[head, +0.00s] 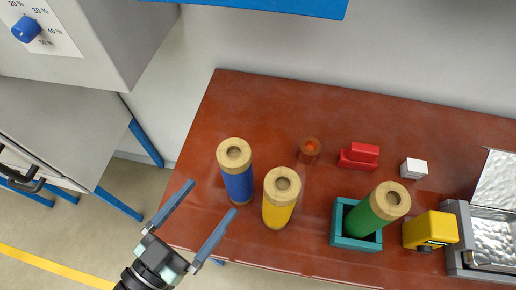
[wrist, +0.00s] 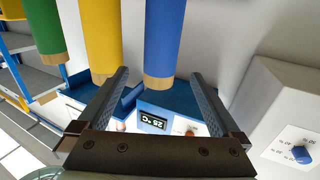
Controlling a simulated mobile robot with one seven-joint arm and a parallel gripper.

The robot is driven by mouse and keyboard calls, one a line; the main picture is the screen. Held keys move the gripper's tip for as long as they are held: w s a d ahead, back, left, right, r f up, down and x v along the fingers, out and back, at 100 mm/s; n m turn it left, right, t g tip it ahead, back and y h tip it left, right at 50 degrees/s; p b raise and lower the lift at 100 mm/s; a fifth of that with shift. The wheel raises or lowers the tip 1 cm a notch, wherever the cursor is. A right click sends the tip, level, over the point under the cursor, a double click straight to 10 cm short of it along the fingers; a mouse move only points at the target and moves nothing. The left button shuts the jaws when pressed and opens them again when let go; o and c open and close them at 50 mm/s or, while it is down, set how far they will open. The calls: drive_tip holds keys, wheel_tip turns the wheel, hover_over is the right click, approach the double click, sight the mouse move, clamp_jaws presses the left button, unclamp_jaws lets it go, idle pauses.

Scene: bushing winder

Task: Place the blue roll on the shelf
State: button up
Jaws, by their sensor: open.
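The blue roll (head: 238,184) stands upright on the brown table near its left edge, with tan wooden ends. My gripper (head: 212,198) is open and empty, just left of and in front of the blue roll, its fingers pointing towards it. In the wrist view the blue roll (wrist: 160,38) shows ahead between the spread fingers of my gripper (wrist: 158,73). I cannot tell whether a finger touches it. A blue ledge (head: 290,6) crosses the top of the head view; I cannot tell whether it is the shelf.
The yellow roll (head: 278,202) stands close right of the blue one. The green roll (head: 372,214) leans in a teal box (head: 342,240). Behind are a small brown cup (head: 310,150), red object (head: 360,156) and white block (head: 414,168). A yellow device (head: 430,230) and metal tray stand right.

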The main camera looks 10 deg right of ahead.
sight(227, 177)
drive_tip(key=p+x, duration=0.1)
drive_tip(key=x, duration=0.2)
drive_tip(key=p+x, duration=0.1)
drive_tip(key=x, duration=0.2)
drive_tip(key=shift+w+d+r, duration=0.2)
drive_tip(key=shift+w+d, duration=0.05)
drive_tip(key=shift+w, duration=0.05)
drive_tip(key=shift+p+x, duration=1.5)
drive_tip(key=shift+x, duration=1.45)
drive_tip(key=shift+f, duration=0.1)
clamp_jaws()
